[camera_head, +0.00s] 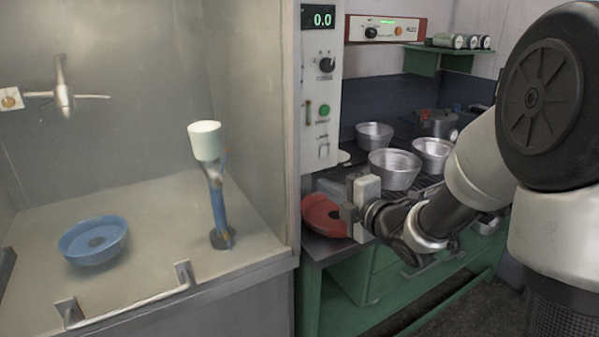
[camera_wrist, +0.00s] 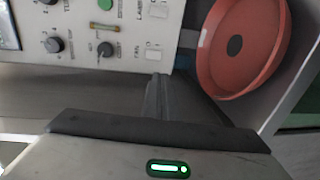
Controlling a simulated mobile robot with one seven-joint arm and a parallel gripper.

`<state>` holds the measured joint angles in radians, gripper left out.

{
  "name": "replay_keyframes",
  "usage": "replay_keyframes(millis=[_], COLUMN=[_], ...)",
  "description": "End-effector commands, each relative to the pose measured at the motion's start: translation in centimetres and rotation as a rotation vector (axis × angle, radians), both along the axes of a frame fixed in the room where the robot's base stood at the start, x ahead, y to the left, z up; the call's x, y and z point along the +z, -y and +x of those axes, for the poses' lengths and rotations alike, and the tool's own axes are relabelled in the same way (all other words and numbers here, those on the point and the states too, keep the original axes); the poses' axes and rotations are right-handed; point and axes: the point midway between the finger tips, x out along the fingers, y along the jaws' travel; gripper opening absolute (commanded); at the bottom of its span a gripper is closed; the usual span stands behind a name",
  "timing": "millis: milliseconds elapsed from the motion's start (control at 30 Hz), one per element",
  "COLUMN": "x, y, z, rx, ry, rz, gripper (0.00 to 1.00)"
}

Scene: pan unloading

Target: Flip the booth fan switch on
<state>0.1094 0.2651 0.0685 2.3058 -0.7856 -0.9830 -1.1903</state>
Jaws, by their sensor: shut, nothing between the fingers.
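The white control panel (camera_head: 321,95) stands at the right edge of the booth. In the wrist view it appears turned on its side, with the fan switch (camera_wrist: 153,55), a small white rocker, beside its "FAN" label. A similar lamp switch (camera_wrist: 158,11) is farther along the panel. In the head view the small switches (camera_head: 323,151) are low on the panel; their positions are too small to tell. My gripper (camera_head: 347,213) is below and right of the panel. In the wrist view my shut, empty fingers (camera_wrist: 157,82) point toward the fan switch, with no clear contact.
A red pan (camera_head: 322,214) lies on the green-fronted bench close to my gripper. Several metal pots (camera_head: 394,168) stand behind it. The booth holds a blue pan (camera_head: 93,238) and a blue stand with a white cup (camera_head: 205,141). A rail (camera_head: 130,303) runs along its front.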

Motion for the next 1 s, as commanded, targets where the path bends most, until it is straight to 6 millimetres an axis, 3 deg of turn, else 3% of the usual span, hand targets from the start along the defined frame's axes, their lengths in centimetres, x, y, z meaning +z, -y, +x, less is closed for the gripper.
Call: replay_keyframes(millis=[267, 700, 1000], x=[-0.2, -1.5, -1.9], y=[-0.6, -5.5, -7.6], z=[0.9, 8.1, 11.1], rx=[-0.001, 0.001, -0.001], ry=[-0.003, -0.003, -0.001], rz=[0.000, 0.002, 0.002], gripper=[0.00, 0.00, 0.00])
